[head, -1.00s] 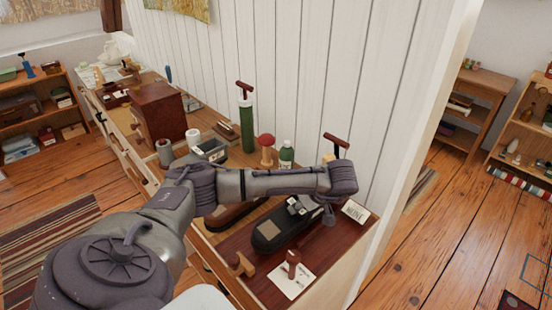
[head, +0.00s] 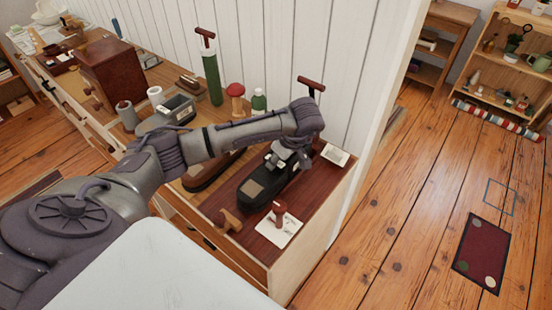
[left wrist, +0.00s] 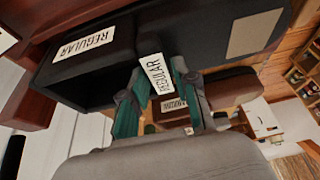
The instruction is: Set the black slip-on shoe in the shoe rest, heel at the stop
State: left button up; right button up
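A long black shoe-shaped thing (head: 262,190), with a tan patch on its near end, lies on the dark red-brown top of the cabinet. I take it for the black slip-on shoe, and it also shows in the left wrist view (left wrist: 205,35). My left gripper (head: 288,158) is down at its far end. In the left wrist view the teal fingers (left wrist: 158,105) are on either side of a white REGULAR label beside the black body. Whether they press on anything is unclear. I cannot make out the shoe rest or its stop for sure. My right gripper is not in view.
A brown shoe-like thing (head: 208,172) lies left of the black one, partly behind my arm. A small wooden piece (head: 230,220), a red-handled stamp (head: 279,213) on a white card, and a white sign (head: 335,154) stand close by. Bottles and a plank wall are behind.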

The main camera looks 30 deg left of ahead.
pick_arm(q)
jog(key=shift+o, duration=0.9)
jog(key=shift+d, duration=0.1)
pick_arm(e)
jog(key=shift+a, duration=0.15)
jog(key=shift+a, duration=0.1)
pick_arm(q)
jog(key=shift+r, duration=0.15)
jog(key=b+v, duration=0.1)
jog(key=v, duration=0.5)
jog(key=shift+w+b, duration=0.15)
jog(key=shift+b, duration=0.2)
jog(key=shift+p+v, duration=0.5)
jog(key=shift+v, duration=2.4)
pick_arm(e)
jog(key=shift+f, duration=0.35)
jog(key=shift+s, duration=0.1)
